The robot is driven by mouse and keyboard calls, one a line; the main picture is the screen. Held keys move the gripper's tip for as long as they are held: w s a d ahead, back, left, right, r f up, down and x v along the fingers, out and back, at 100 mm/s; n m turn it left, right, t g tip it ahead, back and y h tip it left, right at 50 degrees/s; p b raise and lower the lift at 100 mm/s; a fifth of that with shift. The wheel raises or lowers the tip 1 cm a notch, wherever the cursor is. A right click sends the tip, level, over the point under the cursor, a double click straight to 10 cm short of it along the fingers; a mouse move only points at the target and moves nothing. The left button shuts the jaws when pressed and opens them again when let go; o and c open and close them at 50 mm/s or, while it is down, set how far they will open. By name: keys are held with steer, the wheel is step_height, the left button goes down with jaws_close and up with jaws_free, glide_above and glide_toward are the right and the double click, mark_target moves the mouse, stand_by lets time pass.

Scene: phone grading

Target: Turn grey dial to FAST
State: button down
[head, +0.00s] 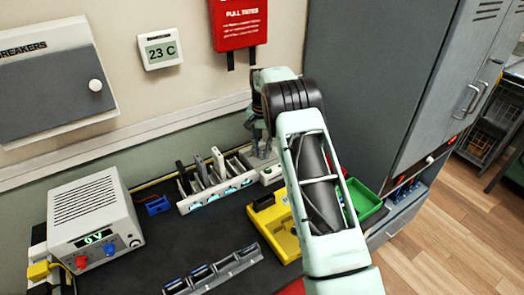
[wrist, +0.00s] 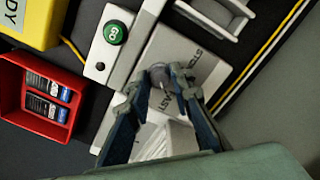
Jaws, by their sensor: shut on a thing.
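The grey dial (wrist: 159,75) is a small round knob on a light grey panel (wrist: 190,48) in the wrist view. Lettering reading "AST", likely part of FAST, shows below the dial, and partly cut lettering starting "ST" shows at its upper right. My gripper (wrist: 160,88) is shut on the dial, with one finger on each side. The dial's pointer mark is too small to make out. In the head view my gripper (head: 260,140) reaches down at the right end of the white slotted rack, and the dial is hidden there.
A green GO button (wrist: 115,32) sits beside the panel. A red bin (wrist: 14,100) holding dark battery-like items and a yellow box (wrist: 30,22) lie to the left. In the head view, a power supply (head: 92,215), a slotted rack (head: 210,195) and a green tray (head: 368,204) stand on the dark bench.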

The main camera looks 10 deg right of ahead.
mark_target(262, 153)
steer(key=c, duration=1.7)
jaws_free()
step_height(262, 153, up, 12)
